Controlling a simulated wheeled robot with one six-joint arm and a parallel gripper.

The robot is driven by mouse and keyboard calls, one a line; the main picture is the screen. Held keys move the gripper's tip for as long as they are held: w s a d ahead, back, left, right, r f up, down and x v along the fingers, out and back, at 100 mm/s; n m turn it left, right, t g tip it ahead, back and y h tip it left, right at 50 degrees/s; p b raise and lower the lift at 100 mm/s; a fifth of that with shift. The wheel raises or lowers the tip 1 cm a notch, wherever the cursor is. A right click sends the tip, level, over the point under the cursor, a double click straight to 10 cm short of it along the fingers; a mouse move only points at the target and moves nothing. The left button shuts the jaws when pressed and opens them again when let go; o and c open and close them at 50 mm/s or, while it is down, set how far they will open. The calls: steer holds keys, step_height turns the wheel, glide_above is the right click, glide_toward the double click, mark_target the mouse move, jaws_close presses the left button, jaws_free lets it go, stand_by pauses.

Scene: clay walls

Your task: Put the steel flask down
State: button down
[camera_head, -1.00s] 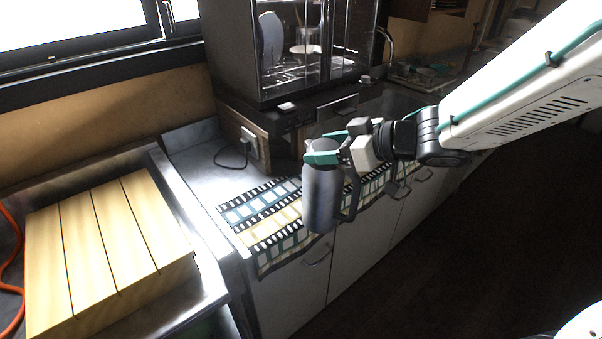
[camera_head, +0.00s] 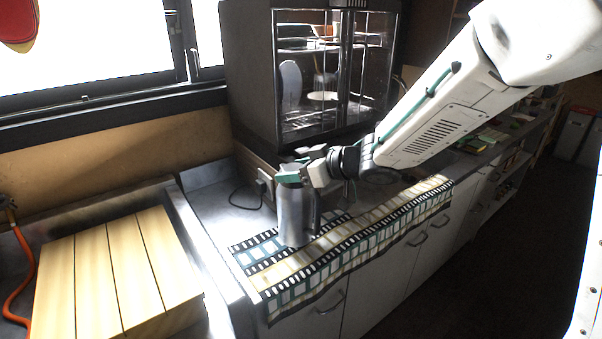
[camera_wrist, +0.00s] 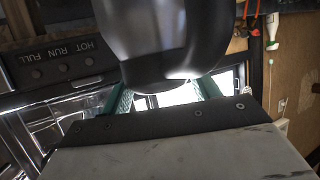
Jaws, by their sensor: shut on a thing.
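The steel flask (camera_head: 294,214) is a grey metal cylinder, upright over the film-strip patterned cloth (camera_head: 262,282) on the counter. My gripper (camera_head: 292,176) is shut on the flask near its top. I cannot tell for sure whether the flask's base touches the cloth or hangs just above it. In the wrist view the flask (camera_wrist: 160,40) fills the upper middle, between the green fingers of my gripper (camera_wrist: 163,95).
A glass-doored cabinet (camera_head: 335,75) stands on the counter behind the flask. A slatted wooden block (camera_head: 115,275) lies in the metal sink area at left. A black cable (camera_head: 240,197) lies on the bare counter (camera_head: 212,190). The cloth hangs over the front edge.

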steer(key=shift+w+a+f, duration=0.15)
steer(key=shift+w, duration=0.1)
steer(key=shift+f, duration=1.55)
steer(key=shift+c, duration=1.9)
jaws_free()
steer(key=shift+s+f, duration=0.1)
steer(key=shift+f, duration=0.05)
steer(key=shift+s+d+r, duration=0.1)
steer(key=shift+d+r, duration=0.1)
steer(key=shift+d, duration=0.05)
steer(key=v, duration=1.1)
steer(key=shift+s+d, duration=0.15)
steer(key=shift+d, duration=0.05)
